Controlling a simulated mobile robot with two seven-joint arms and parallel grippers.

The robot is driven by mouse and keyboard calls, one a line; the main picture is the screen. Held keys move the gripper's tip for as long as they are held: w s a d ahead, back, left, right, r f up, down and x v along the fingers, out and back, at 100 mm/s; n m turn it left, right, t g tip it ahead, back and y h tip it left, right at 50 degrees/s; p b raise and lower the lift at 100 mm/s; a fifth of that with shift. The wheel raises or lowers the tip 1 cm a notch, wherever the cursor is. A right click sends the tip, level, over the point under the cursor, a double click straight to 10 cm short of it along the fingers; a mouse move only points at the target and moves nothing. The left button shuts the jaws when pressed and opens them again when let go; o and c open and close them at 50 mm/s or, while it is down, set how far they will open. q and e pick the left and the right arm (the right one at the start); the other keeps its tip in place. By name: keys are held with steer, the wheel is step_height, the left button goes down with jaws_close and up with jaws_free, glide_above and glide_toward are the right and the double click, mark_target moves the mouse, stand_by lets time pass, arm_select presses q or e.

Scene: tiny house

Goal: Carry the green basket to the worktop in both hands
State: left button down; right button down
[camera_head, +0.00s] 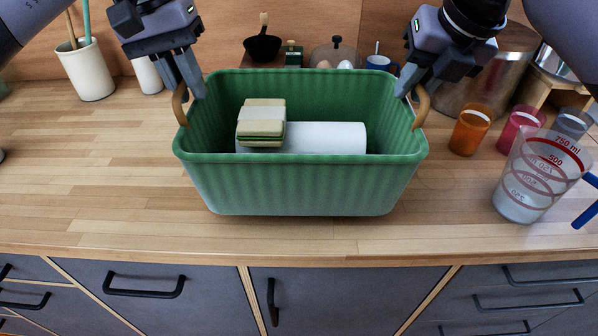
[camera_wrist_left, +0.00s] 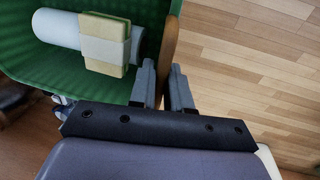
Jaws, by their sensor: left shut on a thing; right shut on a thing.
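The green basket (camera_head: 300,185) is upright over the wooden worktop (camera_head: 110,190), near its front edge; I cannot tell whether its bottom touches the wood. My left gripper (camera_head: 190,90) is shut on the basket's left wooden handle (camera_head: 180,104). In the left wrist view my left gripper (camera_wrist_left: 163,90) has its fingers on either side of this handle (camera_wrist_left: 169,48). My right gripper (camera_head: 412,88) is shut on the right wooden handle (camera_head: 421,106).
An orange glass (camera_head: 471,129), a pink glass (camera_head: 520,127) and a measuring jug (camera_head: 538,175) stand right of the basket. A large metal pot (camera_head: 490,75) is behind them. A cream utensil holder (camera_head: 86,72) stands back left. The worktop left of the basket is clear.

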arm_select(q)
steer(key=shift+r, duration=0.1)
arm_select(e)
steer(key=shift+r, duration=0.1)
stand_by(0.3)
